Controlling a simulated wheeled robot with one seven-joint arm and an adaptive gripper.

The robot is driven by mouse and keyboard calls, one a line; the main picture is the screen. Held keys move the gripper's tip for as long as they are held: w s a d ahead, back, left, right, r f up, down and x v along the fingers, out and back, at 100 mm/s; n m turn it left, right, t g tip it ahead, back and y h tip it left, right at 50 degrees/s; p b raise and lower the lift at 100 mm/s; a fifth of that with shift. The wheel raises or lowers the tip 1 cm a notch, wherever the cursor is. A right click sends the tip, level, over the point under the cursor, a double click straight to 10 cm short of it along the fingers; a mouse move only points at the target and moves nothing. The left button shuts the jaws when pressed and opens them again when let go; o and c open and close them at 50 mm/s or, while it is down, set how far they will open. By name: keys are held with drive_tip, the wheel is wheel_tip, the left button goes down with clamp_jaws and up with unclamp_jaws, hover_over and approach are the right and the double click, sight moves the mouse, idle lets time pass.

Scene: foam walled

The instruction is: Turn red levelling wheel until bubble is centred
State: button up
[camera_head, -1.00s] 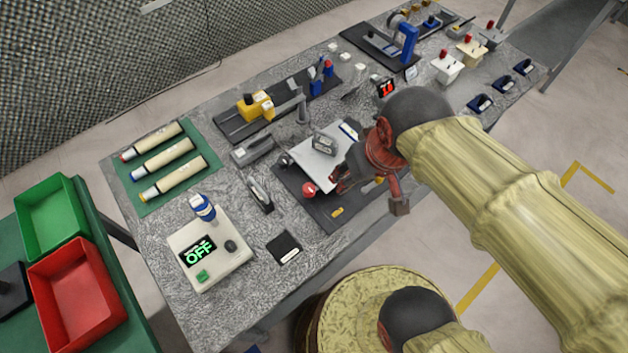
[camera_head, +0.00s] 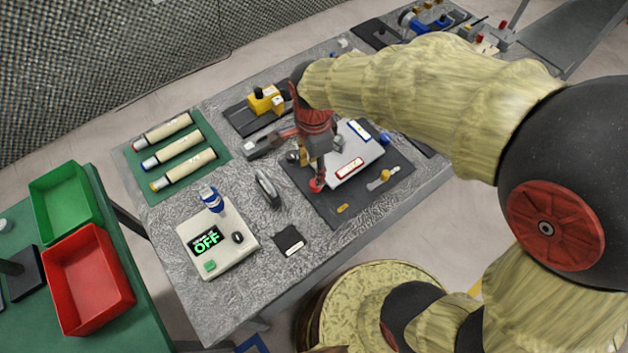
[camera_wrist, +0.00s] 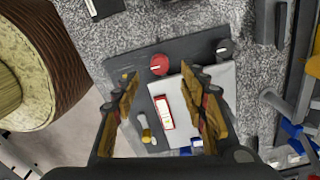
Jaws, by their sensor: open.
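The red levelling wheel (camera_head: 316,185) sits at the edge of a white plate (camera_head: 362,156) on a dark base (camera_head: 333,207). In the wrist view the red wheel (camera_wrist: 159,64) lies ahead of and between my fingertips. My gripper (camera_head: 312,164) points down just above the wheel; its open fingers (camera_wrist: 163,78) hold nothing. A red-framed vial (camera_wrist: 164,112) and a blue-framed vial (camera_head: 359,131) lie on the plate. The bubbles are too small to make out.
A grey clamp-like tool (camera_head: 265,146) and an upright dark oval piece (camera_head: 267,188) stand left of the base. A yellow block fixture (camera_head: 266,101) stands behind. Bare table surrounds the small black pad (camera_head: 289,241).

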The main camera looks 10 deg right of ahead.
sight(314, 184)
drive_tip(key=shift+f+b, duration=1.2)
drive_tip(key=shift+f, duration=2.7)
drive_tip(key=shift+c, duration=1.2)
clamp_jaws()
